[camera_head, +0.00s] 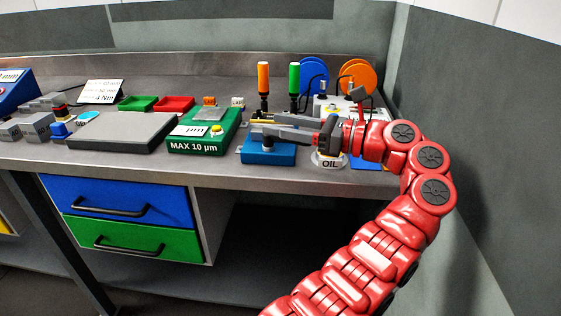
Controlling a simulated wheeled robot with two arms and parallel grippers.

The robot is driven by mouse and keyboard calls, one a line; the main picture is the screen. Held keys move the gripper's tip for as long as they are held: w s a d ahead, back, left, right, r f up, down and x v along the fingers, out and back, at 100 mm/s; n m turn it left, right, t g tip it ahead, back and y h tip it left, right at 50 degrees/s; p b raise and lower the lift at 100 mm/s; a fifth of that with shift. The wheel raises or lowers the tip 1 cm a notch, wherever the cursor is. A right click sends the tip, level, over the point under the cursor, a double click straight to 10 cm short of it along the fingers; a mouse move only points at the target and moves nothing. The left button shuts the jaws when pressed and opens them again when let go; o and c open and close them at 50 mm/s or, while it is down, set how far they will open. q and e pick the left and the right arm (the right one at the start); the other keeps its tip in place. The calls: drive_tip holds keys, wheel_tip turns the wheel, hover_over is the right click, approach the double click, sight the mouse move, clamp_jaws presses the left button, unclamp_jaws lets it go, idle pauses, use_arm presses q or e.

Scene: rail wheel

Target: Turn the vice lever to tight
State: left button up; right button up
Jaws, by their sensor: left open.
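On the workbench (105,176), a green gauge box (202,145) and a grey plate (122,131) stand left of the gripper. An OIL container (328,162) sits below my wrist. Orange (263,78) and green (294,77) handles stand behind. A wall closes the right side.

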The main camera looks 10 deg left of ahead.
use_arm(q)
drive_tip(key=s+d+r+p, duration=0.1)
drive_tip(key=s+d, duration=0.1)
drive_tip(key=s, duration=1.1)
drive_tip(key=shift+s+r+p, duration=0.15)
drive_tip(key=shift+s+p, duration=0.2)
